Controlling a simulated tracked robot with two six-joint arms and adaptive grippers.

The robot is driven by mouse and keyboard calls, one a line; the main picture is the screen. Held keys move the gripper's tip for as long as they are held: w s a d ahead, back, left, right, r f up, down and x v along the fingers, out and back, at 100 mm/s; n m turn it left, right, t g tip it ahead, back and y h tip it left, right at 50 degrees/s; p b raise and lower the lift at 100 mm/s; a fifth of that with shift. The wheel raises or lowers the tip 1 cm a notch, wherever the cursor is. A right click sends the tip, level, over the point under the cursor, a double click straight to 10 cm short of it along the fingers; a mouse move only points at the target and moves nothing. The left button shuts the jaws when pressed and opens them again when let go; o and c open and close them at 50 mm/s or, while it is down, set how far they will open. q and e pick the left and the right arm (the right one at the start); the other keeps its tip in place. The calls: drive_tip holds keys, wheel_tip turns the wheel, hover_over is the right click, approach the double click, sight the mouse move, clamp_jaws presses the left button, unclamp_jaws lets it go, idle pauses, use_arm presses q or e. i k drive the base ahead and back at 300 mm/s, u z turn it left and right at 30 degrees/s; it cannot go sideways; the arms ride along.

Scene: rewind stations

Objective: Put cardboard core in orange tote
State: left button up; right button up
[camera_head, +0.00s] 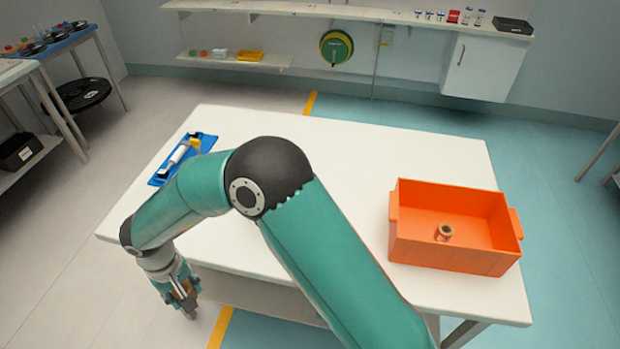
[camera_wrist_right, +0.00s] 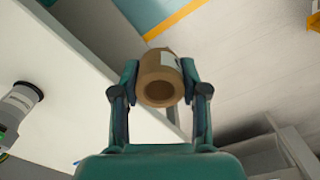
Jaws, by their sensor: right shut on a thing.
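My right gripper (camera_head: 182,298) is beyond the table's front left edge in the head view, with my green arm reaching across the table. In the right wrist view the right gripper (camera_wrist_right: 160,90) is shut on a brown cardboard core (camera_wrist_right: 159,88), a short hollow tube with a pale label, gripped at its sides. In the head view the held core is mostly hidden by the fingers. The orange tote (camera_head: 450,256) stands at the table's right end, away from the gripper. A small brown hollow piece (camera_head: 444,232) is inside it. My left gripper is not in view.
A blue tray (camera_head: 160,181) with a white and grey roller lies at the white table's (camera_head: 400,145) left end. The table between tray and tote is clear, though my arm crosses above it. A shelf rack (camera_head: 45,150) stands at the far left.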

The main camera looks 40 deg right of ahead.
sight(462, 242)
drive_tip(key=u, duration=0.05)
drive_tip(key=k, duration=1.65)
drive_tip(key=z, duration=0.9)
drive_tip(key=i, duration=1)
